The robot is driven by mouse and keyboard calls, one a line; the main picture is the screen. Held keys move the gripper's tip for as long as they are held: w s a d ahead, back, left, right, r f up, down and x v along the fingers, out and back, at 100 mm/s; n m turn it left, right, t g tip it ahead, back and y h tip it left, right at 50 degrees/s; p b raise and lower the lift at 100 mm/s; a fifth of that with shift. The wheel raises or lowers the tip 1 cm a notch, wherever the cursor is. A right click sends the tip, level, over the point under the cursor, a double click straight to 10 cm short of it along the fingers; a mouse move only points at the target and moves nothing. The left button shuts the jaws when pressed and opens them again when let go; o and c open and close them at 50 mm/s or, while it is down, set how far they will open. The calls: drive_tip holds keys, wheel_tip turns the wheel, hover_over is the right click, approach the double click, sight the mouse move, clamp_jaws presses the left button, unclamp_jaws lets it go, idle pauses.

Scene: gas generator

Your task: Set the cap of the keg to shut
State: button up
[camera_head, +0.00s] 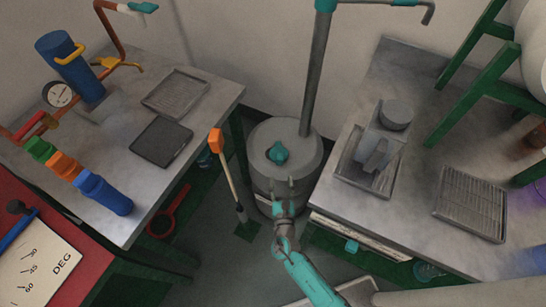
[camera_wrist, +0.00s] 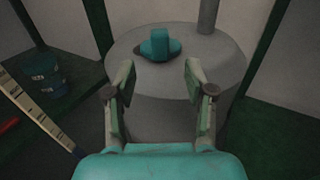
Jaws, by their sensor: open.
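The keg (camera_head: 262,180) is a grey cylinder standing on the floor between the two tables. Its teal cap (camera_head: 278,153) sits on the keg's top, a rounded knob on a darker base; I cannot tell if it is open or shut. In the wrist view the cap (camera_wrist: 158,46) stands on the keg's round top (camera_wrist: 215,62), beyond my fingertips. My gripper (camera_head: 281,184) is open and empty at the near side of the keg. In the wrist view my gripper (camera_wrist: 163,75) has its fingers spread apart, with the cap ahead between them.
A grey pole (camera_head: 316,75) rises from the keg's back right. The left table (camera_head: 215,88) holds trays and a blue cylinder (camera_head: 70,62). The right table (camera_head: 420,170) carries a grey device (camera_head: 384,140) and trays. An orange-topped lever (camera_head: 216,141) stands left of the keg.

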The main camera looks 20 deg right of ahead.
sight(280, 162)
drive_tip(key=x, duration=1)
drive_tip(key=shift+w, duration=0.2)
clamp_jaws()
